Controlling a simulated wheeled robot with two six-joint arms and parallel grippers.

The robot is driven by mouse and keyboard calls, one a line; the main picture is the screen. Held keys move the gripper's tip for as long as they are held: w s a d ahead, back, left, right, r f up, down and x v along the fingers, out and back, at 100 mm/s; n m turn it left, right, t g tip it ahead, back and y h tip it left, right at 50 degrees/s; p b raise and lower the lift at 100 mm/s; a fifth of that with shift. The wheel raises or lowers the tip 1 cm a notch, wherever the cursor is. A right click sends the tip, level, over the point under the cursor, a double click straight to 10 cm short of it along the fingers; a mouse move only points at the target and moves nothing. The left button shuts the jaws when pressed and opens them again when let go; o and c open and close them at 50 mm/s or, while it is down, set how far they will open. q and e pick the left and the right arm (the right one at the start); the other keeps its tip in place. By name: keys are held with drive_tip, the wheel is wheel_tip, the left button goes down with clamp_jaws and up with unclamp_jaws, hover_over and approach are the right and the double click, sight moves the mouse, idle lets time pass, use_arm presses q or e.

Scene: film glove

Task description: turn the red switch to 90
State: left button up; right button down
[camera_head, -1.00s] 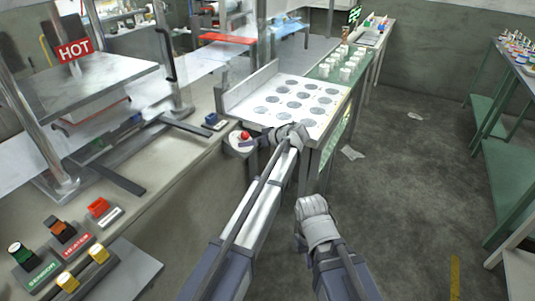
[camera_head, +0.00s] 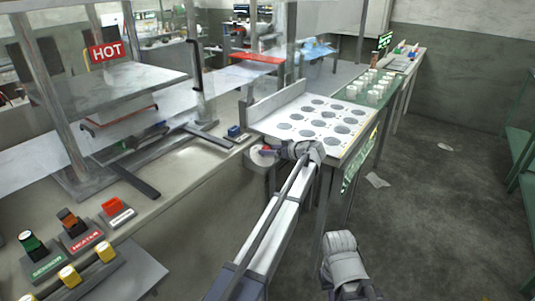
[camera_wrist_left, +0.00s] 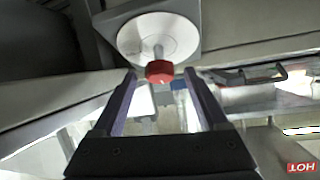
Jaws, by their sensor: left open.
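The red switch (camera_wrist_left: 159,72) is a small red knob on a metal stem, standing out from a round white dial (camera_wrist_left: 130,35) in the left wrist view. In the head view the dial (camera_head: 262,158) sits at the bench edge, and the knob is mostly hidden by my gripper. My left gripper (camera_head: 270,151) is open, with its fingers at the knob; in the left wrist view the knob shows between the fingertips, and I cannot tell whether they touch it. Any marks on the dial are too small to read. My right forearm shows at the bottom, its fingers unseen.
A white plate with round holes (camera_head: 289,113) lies just behind the dial. A blue switch (camera_head: 234,132) is near its left. A press marked HOT (camera_head: 108,51) and a panel with coloured switches (camera_head: 112,206) stand at left.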

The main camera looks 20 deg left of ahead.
use_arm(q)
drive_tip(key=shift+x, duration=1.05)
clamp_jaws()
